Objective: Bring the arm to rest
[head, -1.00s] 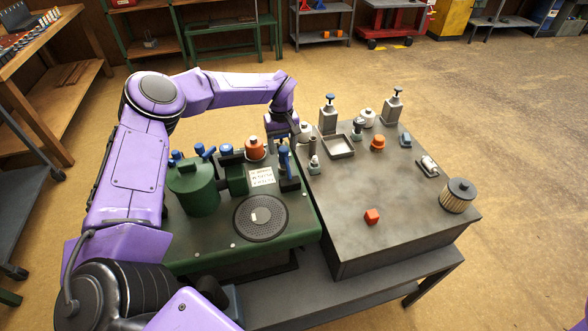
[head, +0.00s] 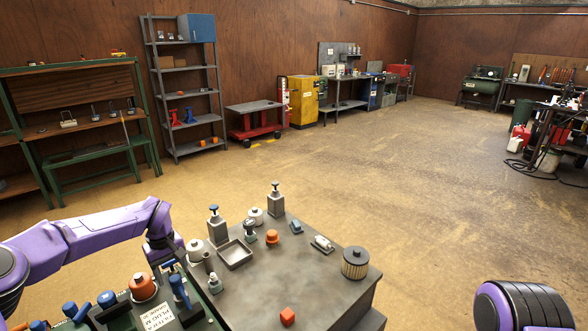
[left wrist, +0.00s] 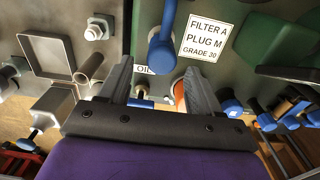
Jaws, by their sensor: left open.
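My left arm comes in from the left in the head view, and its gripper (head: 172,260) points down over the green machine (head: 205,322) near the grey bench top. In the left wrist view the gripper (left wrist: 157,78) has its two grey fingers apart, with nothing held between them. A blue-handled lever (left wrist: 162,52) shows beyond the fingers, and an orange cap (left wrist: 180,90) is partly hidden by one finger. A white label (left wrist: 207,40) reads "FILTER A PLUG M GRADE 30". My right arm shows only in part at the lower right of the head view; its gripper is out of frame.
Shelves (head: 180,95) and a red cart (head: 255,118) stand behind.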

